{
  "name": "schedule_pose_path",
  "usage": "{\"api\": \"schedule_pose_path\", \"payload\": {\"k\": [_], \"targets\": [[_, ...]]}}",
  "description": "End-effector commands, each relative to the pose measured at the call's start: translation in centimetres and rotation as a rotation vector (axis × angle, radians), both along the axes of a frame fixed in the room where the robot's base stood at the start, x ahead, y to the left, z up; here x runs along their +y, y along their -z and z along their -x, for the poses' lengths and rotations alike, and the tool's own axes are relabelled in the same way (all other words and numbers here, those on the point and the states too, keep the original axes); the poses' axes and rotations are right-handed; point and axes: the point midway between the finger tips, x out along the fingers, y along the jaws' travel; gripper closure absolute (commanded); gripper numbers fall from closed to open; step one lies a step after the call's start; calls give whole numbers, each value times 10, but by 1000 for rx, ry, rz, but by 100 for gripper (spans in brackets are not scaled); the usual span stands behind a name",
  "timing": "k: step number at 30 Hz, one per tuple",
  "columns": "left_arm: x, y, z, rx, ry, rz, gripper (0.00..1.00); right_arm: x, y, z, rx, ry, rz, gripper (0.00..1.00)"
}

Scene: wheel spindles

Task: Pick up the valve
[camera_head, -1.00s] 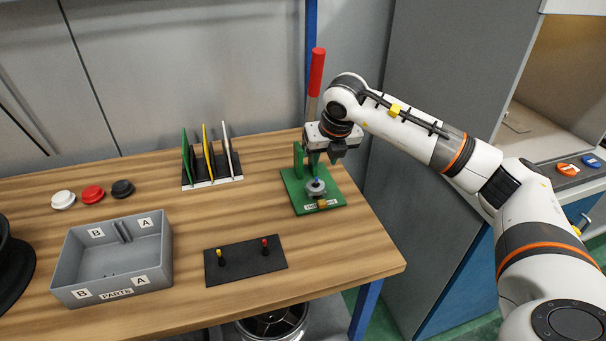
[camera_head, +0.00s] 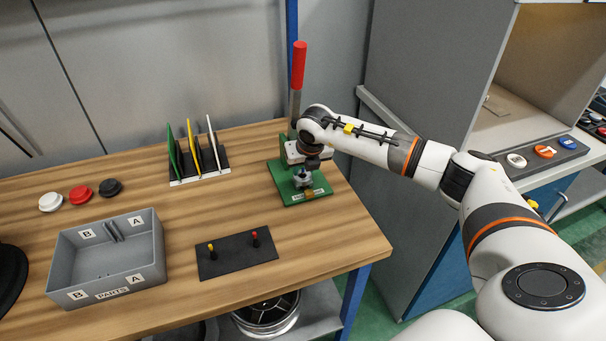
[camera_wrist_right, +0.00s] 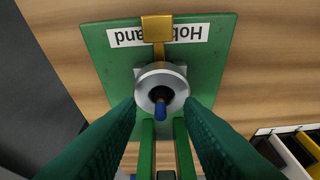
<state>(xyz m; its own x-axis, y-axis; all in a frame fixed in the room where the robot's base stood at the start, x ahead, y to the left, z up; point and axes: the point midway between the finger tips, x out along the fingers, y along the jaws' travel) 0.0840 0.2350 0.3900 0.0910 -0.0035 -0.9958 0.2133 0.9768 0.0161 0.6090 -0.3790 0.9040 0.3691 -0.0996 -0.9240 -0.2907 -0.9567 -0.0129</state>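A small valve with a blue tip (camera_wrist_right: 160,110) stands in the round silver holder (camera_wrist_right: 172,76) of the green press (camera_head: 291,195). In the head view the valve is mostly hidden by my right gripper (camera_head: 312,162), which is just above the holder. In the right wrist view the two green fingers of my right gripper (camera_wrist_right: 163,106) are apart, one on each side of the blue tip. I cannot tell whether they touch it. My left gripper is not in view.
The press has a red lever (camera_head: 299,65) rising behind my gripper. A black mat (camera_head: 237,257) with a yellow-tipped and a red-tipped piece lies in front. A grey parts box (camera_head: 153,280), a rack (camera_head: 200,180) of upright plates and several caps stand to the left.

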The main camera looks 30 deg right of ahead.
Motion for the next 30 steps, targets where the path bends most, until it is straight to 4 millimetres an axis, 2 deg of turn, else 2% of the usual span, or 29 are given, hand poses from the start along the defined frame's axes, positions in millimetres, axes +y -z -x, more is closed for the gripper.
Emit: {"api": "schedule_pose_path", "payload": {"k": [8,15,26,30], "targets": [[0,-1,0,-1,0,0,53,0,6,-2,0,0,0,66],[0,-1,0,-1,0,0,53,0,6,-2,0,0,-1,100],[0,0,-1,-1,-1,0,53,0,5,-2,-1,0,-1,100],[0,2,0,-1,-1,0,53,-1,-7,-3,-5,1,0,100]]}}
